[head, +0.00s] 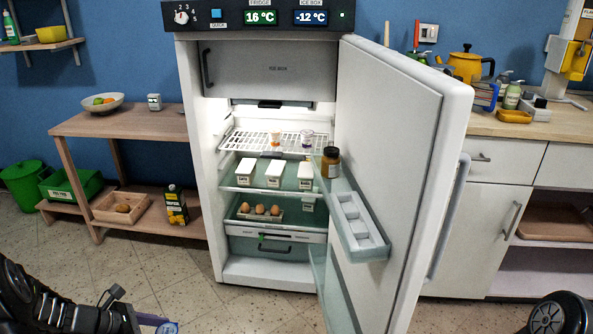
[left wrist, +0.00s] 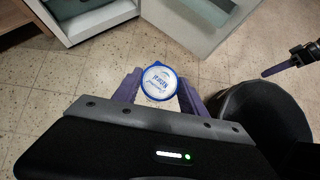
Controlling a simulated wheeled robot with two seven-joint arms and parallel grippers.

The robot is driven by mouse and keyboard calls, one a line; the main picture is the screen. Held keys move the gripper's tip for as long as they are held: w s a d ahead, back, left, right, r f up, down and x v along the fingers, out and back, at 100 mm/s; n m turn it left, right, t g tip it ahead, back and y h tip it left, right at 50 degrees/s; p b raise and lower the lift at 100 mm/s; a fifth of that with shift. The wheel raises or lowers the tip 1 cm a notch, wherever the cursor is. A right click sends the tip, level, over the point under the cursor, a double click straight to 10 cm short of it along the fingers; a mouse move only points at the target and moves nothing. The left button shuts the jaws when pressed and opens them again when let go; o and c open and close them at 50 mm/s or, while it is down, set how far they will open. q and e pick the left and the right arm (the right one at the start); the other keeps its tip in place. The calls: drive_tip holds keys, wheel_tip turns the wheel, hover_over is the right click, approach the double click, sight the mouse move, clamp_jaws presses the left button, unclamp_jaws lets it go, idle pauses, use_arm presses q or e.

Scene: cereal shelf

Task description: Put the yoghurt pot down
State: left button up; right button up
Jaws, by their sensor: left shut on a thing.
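The yoghurt pot (left wrist: 159,83), with a white lid and blue rim, is between the purple fingers of my left gripper (left wrist: 155,92), which is shut on it. In the head view my left gripper is only partly in the picture at the bottom edge, with part of the pot (head: 168,328) there. The pot is over the tiled floor, in front of the open fridge (head: 200,200). Its lid faces the wrist camera; its sides are hidden. My right gripper's purple finger (left wrist: 279,68) shows at the right of the left wrist view; its opening cannot be made out.
Two small pots (head: 307,138) stand on the wire shelf (head: 250,141), whose left part looks clear. White cartons (head: 273,173) and eggs (head: 260,209) fill lower shelves. The open door (head: 400,150) holds a jar (head: 330,163). A wooden table (head: 125,122) stands left, a counter (head: 500,125) right.

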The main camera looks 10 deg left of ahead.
use_arm(q)
drive_tip(key=w+d+r+n+t+y, duration=0.1)
drive_tip(key=w+d+r+n, duration=0.1)
drive_tip(key=w+d, duration=0.3)
drive_tip(key=w+d+r+n+t+y, duration=0.1)
drive_tip(key=w+d+r, duration=0.15)
drive_tip(key=w, duration=0.55)
drive_tip(key=w+d+r+n+y, duration=0.2)
drive_tip(key=d+r+n, duration=0.15)
drive_tip(key=d, duration=0.45)
drive_tip(key=w+d+r+n+y, duration=0.2)
drive_tip(key=d+r, duration=0.2)
drive_tip(key=d, duration=0.3)
drive_tip(key=s+r+p, duration=0.2)
drive_tip(key=r+p, duration=0.8)
drive_tip(key=r, duration=0.1)
drive_tip(key=s+r+p, duration=0.1)
drive_tip(key=r+p, duration=0.8)
drive_tip(key=r, duration=0.2)
drive_tip(key=shift+s+a+t+p, duration=0.3)
drive_tip(key=shift+s+a+p, duration=0.05)
drive_tip(key=shift+s+p, duration=0.05)
drive_tip(key=shift+n+y, duration=0.3)
drive_tip(key=shift+n, duration=0.05)
drive_tip(key=s+f, duration=0.4)
drive_tip(key=f, duration=0.1)
